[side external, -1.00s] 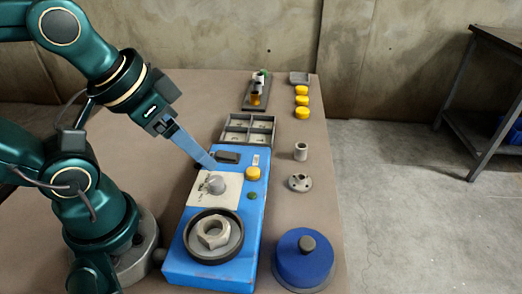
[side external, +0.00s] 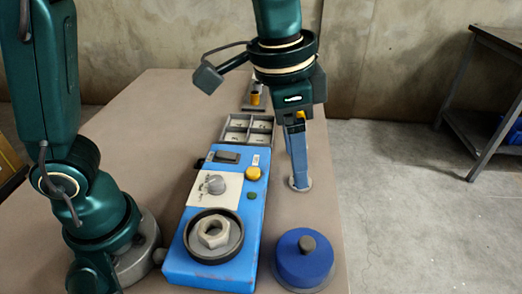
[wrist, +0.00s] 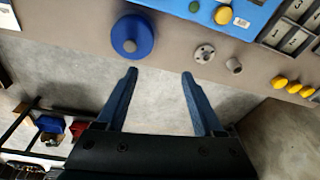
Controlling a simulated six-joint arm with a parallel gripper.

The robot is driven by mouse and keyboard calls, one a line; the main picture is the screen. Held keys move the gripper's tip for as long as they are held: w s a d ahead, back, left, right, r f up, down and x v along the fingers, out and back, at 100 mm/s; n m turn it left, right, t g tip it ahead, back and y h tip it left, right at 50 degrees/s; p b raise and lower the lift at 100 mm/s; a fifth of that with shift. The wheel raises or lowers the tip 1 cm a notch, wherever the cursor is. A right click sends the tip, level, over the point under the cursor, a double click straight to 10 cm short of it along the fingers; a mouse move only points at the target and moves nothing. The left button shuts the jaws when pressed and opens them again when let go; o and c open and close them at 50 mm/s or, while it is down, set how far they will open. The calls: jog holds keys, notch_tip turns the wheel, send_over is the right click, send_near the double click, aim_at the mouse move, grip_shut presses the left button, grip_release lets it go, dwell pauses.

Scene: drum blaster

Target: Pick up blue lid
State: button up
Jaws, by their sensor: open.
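The blue lid (side external: 304,257) is a round blue disc with a grey knob on top, at the front right of the table. It also shows in the wrist view (wrist: 145,38), near the top and left of centre, beyond the fingertips. My gripper (side external: 299,186) is above the right side of the table, behind the lid in the side view and apart from it. In the wrist view its blue fingers (wrist: 160,73) are spread with nothing between them.
A blue control panel (side external: 252,220) with a large nut (side external: 213,233) in a black ring lies left of the lid. A divided tray (side external: 274,127) stands behind it. A grey flange (wrist: 204,53), a small cylinder (wrist: 233,65) and yellow caps (wrist: 279,82) sit along the table's edge.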

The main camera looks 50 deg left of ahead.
jog(key=m+g, duration=0.2)
send_over(308, 242)
jog(key=shift+y, duration=0.4)
notch_tip(308, 242, down, 7)
jog(key=shift+f, duration=2.4)
grip_shut()
